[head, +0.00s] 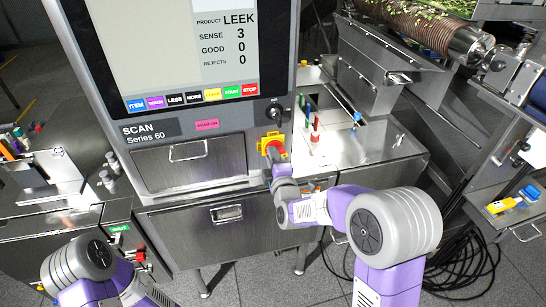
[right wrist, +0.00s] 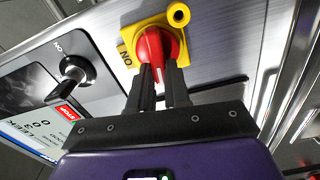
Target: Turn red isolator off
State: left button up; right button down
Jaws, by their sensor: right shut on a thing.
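The red isolator knob (right wrist: 158,46) sits on a yellow plate (right wrist: 186,62) on the steel machine front. The plate bears the word ON beside the knob. In the head view the red isolator (head: 275,150) is on its yellow plate (head: 267,139), below the screen's right corner. My right gripper (right wrist: 162,72) is shut on the red knob, with dark fingers on either side of its grip. In the head view my right gripper (head: 277,163) reaches the knob from below. My left arm shows at the bottom left, but its gripper is not in view.
A black rotary switch (right wrist: 73,68) is left of the isolator in the wrist view. The screen (head: 175,40) stands above it. Coloured pens or probes (head: 314,130) stand on the steel counter to the right. Black cables lie on the floor.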

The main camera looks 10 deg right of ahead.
jog(key=shift+f+n, duration=0.1)
jog(key=shift+n, duration=0.5)
jog(key=c, duration=1.1)
grip_release()
jog(key=s, duration=0.7)
jog(key=shift+s+d, duration=0.15)
jog(key=shift+s, duration=0.15)
jog(key=shift+f, duration=0.1)
